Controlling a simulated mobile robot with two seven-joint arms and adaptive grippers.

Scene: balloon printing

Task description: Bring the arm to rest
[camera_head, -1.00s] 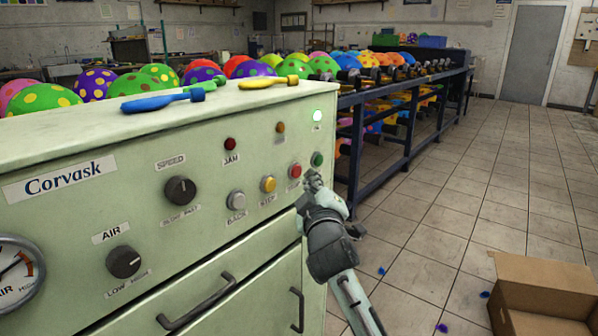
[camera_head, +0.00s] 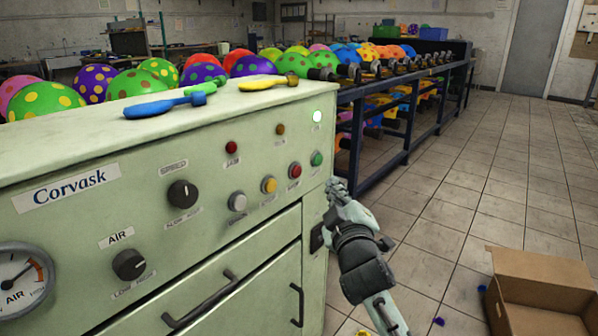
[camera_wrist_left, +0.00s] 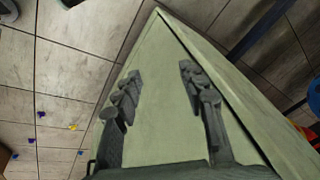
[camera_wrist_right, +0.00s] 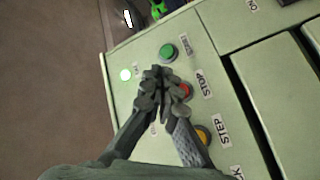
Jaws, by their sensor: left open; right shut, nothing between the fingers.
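My right gripper (camera_head: 337,188) is shut and empty, just right of the pale green machine's (camera_head: 85,225) front corner. In the right wrist view its closed fingertips (camera_wrist_right: 160,82) partly cover the red stop button (camera_wrist_right: 181,91); no contact can be made out. The head view also shows the green button (camera_head: 316,158), the red button (camera_head: 295,170) and the lit lamp (camera_head: 317,116). My left gripper (camera_wrist_left: 160,80) is open and empty before a pale green surface; the head view does not show it.
A cardboard box (camera_head: 545,280) stands open on the floor at the lower right. A dark blue rack (camera_head: 410,115) with bright balloons runs back behind the machine. Blue (camera_head: 165,105) and yellow (camera_head: 268,83) paddle-shaped tools lie on the machine top. The tiled floor between is mostly clear.

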